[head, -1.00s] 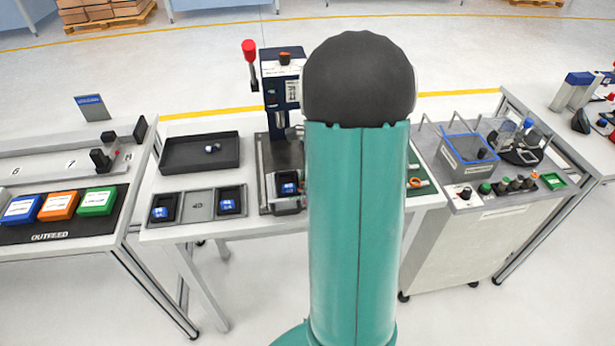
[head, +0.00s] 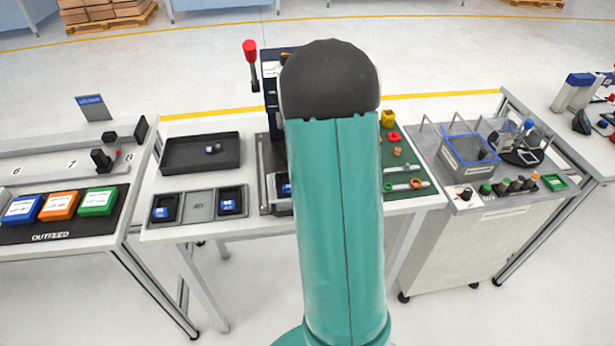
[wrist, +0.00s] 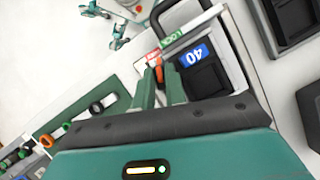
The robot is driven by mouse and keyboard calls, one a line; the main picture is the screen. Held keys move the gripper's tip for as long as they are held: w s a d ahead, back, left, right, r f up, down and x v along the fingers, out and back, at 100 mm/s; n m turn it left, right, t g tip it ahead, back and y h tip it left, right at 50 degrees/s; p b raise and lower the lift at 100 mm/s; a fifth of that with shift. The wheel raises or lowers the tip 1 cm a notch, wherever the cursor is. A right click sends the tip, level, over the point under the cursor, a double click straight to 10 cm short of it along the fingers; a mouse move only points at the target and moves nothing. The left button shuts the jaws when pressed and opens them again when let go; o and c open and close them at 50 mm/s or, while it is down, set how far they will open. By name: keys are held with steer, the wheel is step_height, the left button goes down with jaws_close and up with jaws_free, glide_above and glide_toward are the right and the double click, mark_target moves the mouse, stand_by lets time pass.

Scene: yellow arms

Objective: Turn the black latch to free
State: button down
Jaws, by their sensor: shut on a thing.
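In the wrist view my gripper (wrist: 160,86) has its two greenish fingers at the near edge of the fixture. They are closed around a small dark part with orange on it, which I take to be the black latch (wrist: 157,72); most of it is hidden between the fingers. A green LOCK label (wrist: 176,42) and a red label (wrist: 153,55) lie just beyond the fingertips. The fixture holds a black part with a blue 40 label (wrist: 196,55). In the head view my arm covers the gripper, the latch and much of the press.
In the head view a black tray (head: 185,155) and parts in grey nests (head: 200,206) stand left of the press. A red-knobbed lever (head: 250,52) rises behind. A green tool mat (head: 405,195) lies right of my arm, and a side cart (head: 470,200) stands farther right.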

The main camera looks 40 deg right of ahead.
steer(key=shift+n+g+h, duration=0.4)
steer(key=shift+n+h, duration=0.2)
steer(key=shift+n, duration=1.3)
steer(key=c, duration=1.4)
jaws_free()
steer(key=shift+c, duration=0.2)
steer(key=shift+w+r, duration=0.1)
steer(key=shift+r, duration=0.5)
steer(key=s+a+r, duration=0.8)
steer(key=s+r, duration=0.3)
steer(key=r, duration=0.1)
steer(key=shift+s, duration=0.3)
